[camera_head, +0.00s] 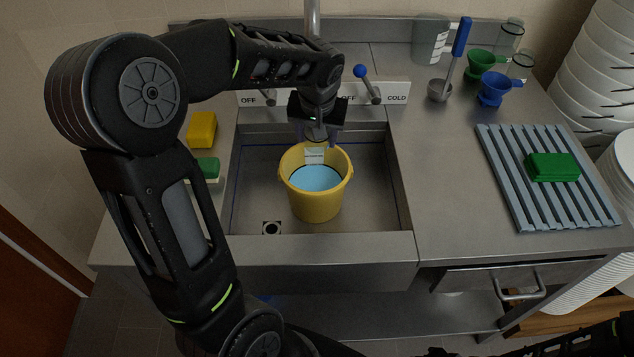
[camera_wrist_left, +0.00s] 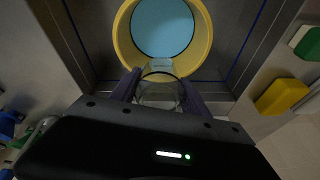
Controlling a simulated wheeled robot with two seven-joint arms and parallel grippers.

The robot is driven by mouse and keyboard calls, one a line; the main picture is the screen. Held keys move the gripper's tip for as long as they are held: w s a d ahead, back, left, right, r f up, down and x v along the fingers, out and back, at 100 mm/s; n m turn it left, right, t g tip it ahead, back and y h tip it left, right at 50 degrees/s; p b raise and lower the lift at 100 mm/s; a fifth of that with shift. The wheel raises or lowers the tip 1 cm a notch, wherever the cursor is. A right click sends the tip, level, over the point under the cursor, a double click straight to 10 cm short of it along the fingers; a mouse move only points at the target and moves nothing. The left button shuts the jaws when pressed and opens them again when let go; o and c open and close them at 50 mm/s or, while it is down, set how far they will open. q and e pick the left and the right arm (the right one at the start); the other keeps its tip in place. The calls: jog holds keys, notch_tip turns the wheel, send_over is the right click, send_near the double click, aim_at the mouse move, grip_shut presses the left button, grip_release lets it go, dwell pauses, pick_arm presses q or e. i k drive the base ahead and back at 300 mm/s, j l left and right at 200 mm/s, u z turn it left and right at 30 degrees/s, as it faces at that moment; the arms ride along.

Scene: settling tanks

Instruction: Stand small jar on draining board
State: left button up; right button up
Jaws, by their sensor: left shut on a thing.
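The small jar (camera_wrist_left: 158,92) is clear glass with a pale label. My left gripper (camera_head: 318,138) is shut on it; in the left wrist view the fingers (camera_wrist_left: 158,88) clasp it from both sides. In the head view the jar (camera_head: 315,155) hangs at the back rim of the yellow bucket (camera_head: 316,208), partly hidden by the gripper; I cannot tell whether it touches. The bucket stands in the sink with pale blue liquid inside. The draining board (camera_head: 506,176) is grey-blue and slatted, on the counter right of the sink. My right gripper is not in view.
A green block (camera_head: 552,167) lies on the draining board's right half; its left and front slats are bare. Blue (camera_head: 494,90) and green (camera_head: 480,66) funnels, glass vessels and a blue-handled ladle (camera_head: 440,88) stand behind. Stacked white tubs (camera_head: 606,75) border the right. A tap rises behind the sink.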

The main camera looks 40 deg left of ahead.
aim_at(456, 189)
jog(key=i+l, duration=0.15)
jog(key=l, duration=0.2)
jog(key=i+l, duration=0.1)
jog(key=l, duration=0.2)
jog(key=i+l, duration=0.15)
jog(key=l, duration=0.2)
jog(key=i+l, duration=0.1)
jog(key=l, duration=0.25)
